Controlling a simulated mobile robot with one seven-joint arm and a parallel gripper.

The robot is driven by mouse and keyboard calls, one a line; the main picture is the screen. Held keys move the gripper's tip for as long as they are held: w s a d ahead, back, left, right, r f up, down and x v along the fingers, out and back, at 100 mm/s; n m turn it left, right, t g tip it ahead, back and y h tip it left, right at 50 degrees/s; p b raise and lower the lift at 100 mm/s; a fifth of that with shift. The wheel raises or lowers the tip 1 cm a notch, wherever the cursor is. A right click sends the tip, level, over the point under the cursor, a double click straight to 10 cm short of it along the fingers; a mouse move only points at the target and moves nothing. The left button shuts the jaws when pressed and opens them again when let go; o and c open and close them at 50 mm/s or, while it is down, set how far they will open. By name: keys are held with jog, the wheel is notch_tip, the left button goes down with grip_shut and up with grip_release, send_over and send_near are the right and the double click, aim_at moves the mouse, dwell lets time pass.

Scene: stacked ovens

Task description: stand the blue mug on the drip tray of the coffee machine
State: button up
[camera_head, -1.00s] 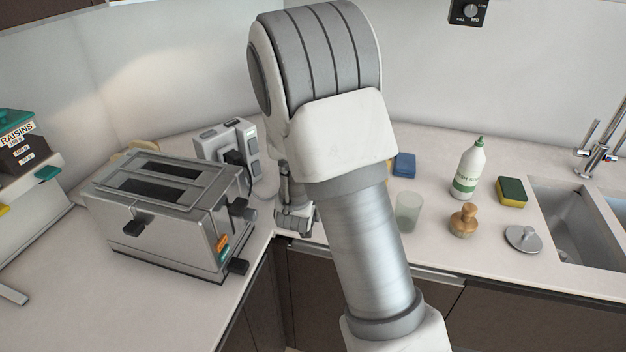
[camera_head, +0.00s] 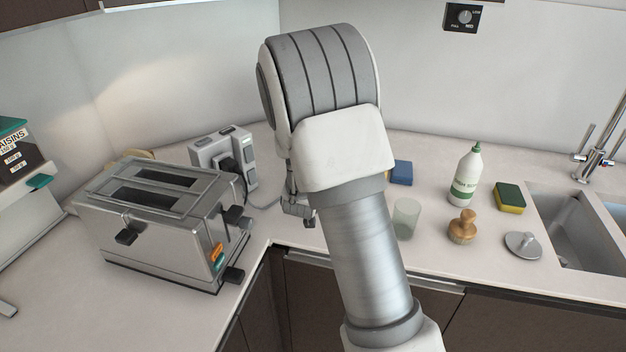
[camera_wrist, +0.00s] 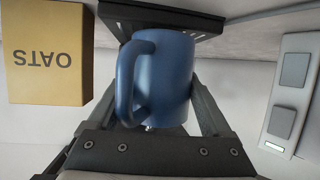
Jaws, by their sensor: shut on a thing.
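In the wrist view, the blue mug (camera_wrist: 165,82) sits between the two fingers of my gripper (camera_wrist: 160,95), which is shut on it. The view is upside down, and the mug's handle points left. A black slotted plate, which looks like the drip tray (camera_wrist: 165,17), lies at the top of the picture by the mug's far end. I cannot tell whether mug and tray touch. In the head view, part of my gripper (camera_head: 298,206) shows behind my arm; the mug and the coffee machine cannot be made out there.
A yellow OATS box (camera_wrist: 48,52) and a pale switch panel (camera_wrist: 293,90) flank the mug. In the head view, a toaster (camera_head: 165,215) stands left of my arm, with a grey device (camera_head: 222,155) behind it. A glass (camera_head: 406,218), brush (camera_head: 462,227) and bottle (camera_head: 467,177) stand right.

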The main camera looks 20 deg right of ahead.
jog(key=shift+w+d+b, duration=0.2)
jog(key=shift+w+d, duration=0.4)
jog(key=shift+w, duration=0.3)
jog(key=shift+w+d+b, duration=0.2)
jog(key=shift+w+d, duration=0.45)
jog(key=shift+w, duration=0.3)
jog(key=shift+w+d+b, duration=0.2)
jog(key=shift+w+d, duration=0.4)
jog(key=shift+w, duration=0.3)
jog(key=shift+f+b, duration=0.35)
jog(key=shift+b, duration=0.1)
jog(key=o, duration=1.5)
jog(key=shift+s, duration=0.1)
jog(key=shift+s+a, duration=1.25)
jog(key=shift+s, duration=0.55)
jog(key=shift+s+a, duration=1.2)
jog(key=shift+s, duration=0.6)
jog(key=shift+s+a, duration=1.25)
jog(key=shift+s, duration=0.55)
